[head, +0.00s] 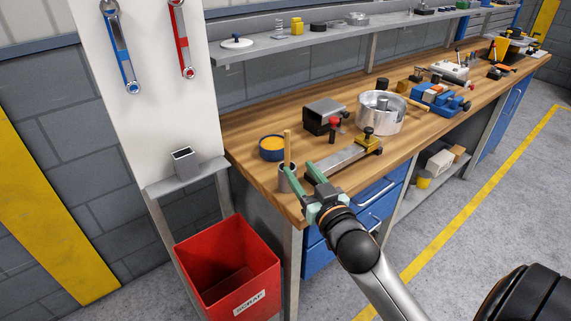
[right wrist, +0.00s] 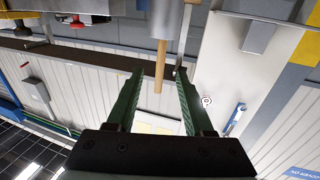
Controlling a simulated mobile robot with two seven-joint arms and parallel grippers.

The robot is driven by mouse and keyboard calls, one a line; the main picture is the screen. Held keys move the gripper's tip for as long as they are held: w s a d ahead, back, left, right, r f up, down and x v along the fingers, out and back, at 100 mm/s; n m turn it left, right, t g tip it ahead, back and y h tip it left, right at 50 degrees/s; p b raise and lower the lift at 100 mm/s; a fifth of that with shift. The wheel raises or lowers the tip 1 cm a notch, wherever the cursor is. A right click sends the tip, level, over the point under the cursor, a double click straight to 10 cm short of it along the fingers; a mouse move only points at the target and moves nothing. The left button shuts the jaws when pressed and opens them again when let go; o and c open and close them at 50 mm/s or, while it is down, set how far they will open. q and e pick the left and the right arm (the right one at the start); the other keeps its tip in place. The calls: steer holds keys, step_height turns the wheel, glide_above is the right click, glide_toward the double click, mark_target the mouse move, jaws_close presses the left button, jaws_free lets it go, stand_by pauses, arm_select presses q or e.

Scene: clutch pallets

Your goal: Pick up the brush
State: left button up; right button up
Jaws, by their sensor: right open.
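The brush shows as an upright wooden handle (head: 287,148) standing in a small grey cup (head: 285,182) at the near left corner of the workbench. Its lower end is hidden inside the cup. My right gripper (head: 301,170) is open, just right of the cup, with one finger overlapping the cup in the head view. In the right wrist view, the handle (right wrist: 160,68) hangs from the cup (right wrist: 160,18) into the picture between the open fingers (right wrist: 159,74). Nothing is gripped, and I cannot tell whether a finger touches. My left gripper is not in view.
A blue tin with orange contents (head: 272,155) stands behind the cup. A metal bar with a brass clamp (head: 345,160), a dark box (head: 322,116) and a silver drum (head: 381,122) are on the workbench (head: 256,127). A red scrap bin (head: 228,268) stands below left.

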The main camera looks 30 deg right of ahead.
mark_target(288, 154)
steer(key=w, duration=0.2)
steer(key=shift+w+d, duration=0.25)
steer(key=shift+w, duration=0.05)
steer(key=shift+w+d+r+p, duration=0.1)
steer(key=shift+w+d+p, duration=0.1)
steer(key=shift+w, duration=1.1)
steer(key=shift+w+d+r+p, duration=0.1)
steer(key=shift+w+d+p, duration=0.1)
steer(key=shift+w, duration=1.1)
jaws_close()
